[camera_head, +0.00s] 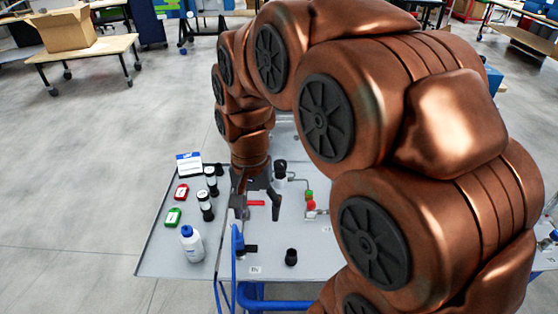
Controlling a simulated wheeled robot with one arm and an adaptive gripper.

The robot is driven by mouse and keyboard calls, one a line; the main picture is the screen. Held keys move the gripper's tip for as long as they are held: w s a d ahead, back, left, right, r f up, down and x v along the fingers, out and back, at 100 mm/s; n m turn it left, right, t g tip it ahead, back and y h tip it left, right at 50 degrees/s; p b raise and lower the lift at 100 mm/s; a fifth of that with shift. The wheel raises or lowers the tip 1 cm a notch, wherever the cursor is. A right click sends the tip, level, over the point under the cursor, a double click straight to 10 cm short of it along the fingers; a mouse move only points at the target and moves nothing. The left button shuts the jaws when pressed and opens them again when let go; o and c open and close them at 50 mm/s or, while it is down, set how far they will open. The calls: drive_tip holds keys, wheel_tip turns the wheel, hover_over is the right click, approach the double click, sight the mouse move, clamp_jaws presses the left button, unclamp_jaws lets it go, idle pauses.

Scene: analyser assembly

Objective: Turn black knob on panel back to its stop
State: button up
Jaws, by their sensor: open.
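The pale panel (325,262) lies flat on a blue-framed cart below my arm. One black knob-like part (291,257) stands near the panel's front edge. Another black round part (280,168) stands farther back, just right of my gripper. I cannot tell which one is the task's knob. My gripper (258,212) points down over the panel with its two dark fingers spread apart. A red handle (256,203) shows between the fingers; I see no grip on it. Both black parts are apart from the fingertips, as far as this view shows. My arm hides the panel's right part.
A grey side tray (157,250) at the left holds a white bottle (192,244), black-and-white vials (205,205), and red (181,192) and green (173,217) items. A red-and-green fitting (310,202) rises right of my gripper. A blue tube (238,246) stands at the panel's left edge.

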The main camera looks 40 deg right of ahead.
drive_tip(key=w+d+m, duration=0.8)
drive_tip(key=w+d, duration=0.1)
drive_tip(key=w, duration=0.3)
drive_tip(key=m+t+p, duration=0.1)
drive_tip(key=m+p, duration=0.1)
drive_tip(key=m, duration=0.6)
hover_over(280, 163)
wheel_tip(280, 163, down, 4)
drive_tip(key=shift+f, duration=0.2)
drive_tip(key=shift+w+f+p, duration=0.1)
drive_tip(key=shift+f+p, duration=1.05)
drive_tip(key=shift+f, duration=2.7)
drive_tip(key=c, duration=1.1)
drive_tip(key=shift+c, duration=0.2)
drive_tip(key=shift+f+n+b, duration=0.1)
drive_tip(key=shift+n+b, duration=0.2)
drive_tip(key=shift+b, duration=0.1)
